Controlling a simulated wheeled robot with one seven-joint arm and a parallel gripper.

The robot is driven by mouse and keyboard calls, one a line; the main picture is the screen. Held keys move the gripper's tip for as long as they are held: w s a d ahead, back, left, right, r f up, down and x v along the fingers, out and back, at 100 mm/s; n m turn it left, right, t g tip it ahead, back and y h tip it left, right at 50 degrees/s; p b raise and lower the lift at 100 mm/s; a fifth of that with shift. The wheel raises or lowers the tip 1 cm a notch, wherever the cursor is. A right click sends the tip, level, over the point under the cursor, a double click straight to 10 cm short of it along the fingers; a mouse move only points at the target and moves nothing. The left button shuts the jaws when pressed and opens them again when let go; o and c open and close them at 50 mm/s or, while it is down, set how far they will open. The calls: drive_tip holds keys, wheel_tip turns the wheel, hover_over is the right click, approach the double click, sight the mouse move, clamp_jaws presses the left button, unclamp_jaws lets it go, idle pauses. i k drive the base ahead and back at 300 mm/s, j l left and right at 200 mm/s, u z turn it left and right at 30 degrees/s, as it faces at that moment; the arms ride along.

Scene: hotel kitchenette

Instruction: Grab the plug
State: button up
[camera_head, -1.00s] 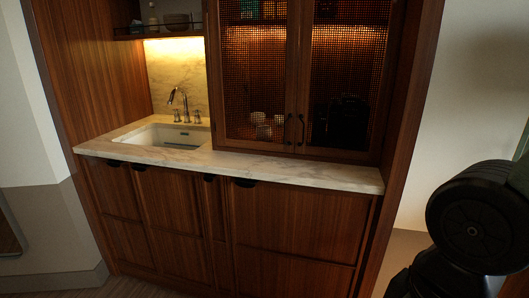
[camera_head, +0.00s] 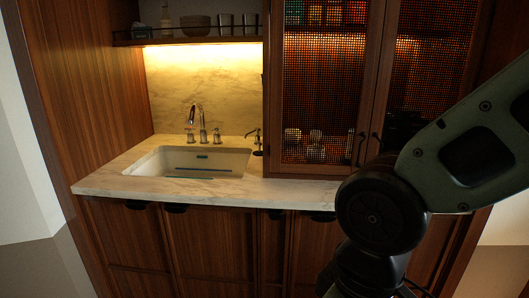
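I cannot make out a plug for sure. The white sink (camera_head: 232,163) is set in the marble counter, with an overflow slot in its back wall and a thin dark bluish line low inside. The chrome faucet (camera_head: 203,124) stands behind it between two handles. A small spout-like fixture (camera_head: 254,134) stands right of the sink, with a small dark spot at its foot that is too small to identify. My arm comes in from the right and covers the counter's right part. My gripper is out of view.
The marble counter (camera_head: 110,184) is clear left of the sink. Mesh-front cabinet doors (camera_head: 325,80) with dark handles stand on the right; cups show behind the mesh. A shelf (camera_head: 190,39) with a bowl and cups hangs above the sink. Wooden cabinet fronts (camera_head: 210,240) lie below.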

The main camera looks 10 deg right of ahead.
sight(259, 152)
drive_tip(key=i+j, duration=0.15)
drive_tip(key=j, duration=0.25)
drive_tip(key=i+j+z, duration=0.15)
drive_tip(key=j, duration=0.2)
drive_tip(key=i+j, duration=0.15)
drive_tip(key=j, duration=0.25)
drive_tip(key=i+j+z, duration=0.1)
drive_tip(key=j, duration=0.3)
drive_tip(key=i+j+z, duration=0.1)
drive_tip(key=j, duration=0.35)
drive_tip(key=i+j, duration=0.15)
drive_tip(key=j, duration=0.25)
drive_tip(key=i+z, duration=0.05)
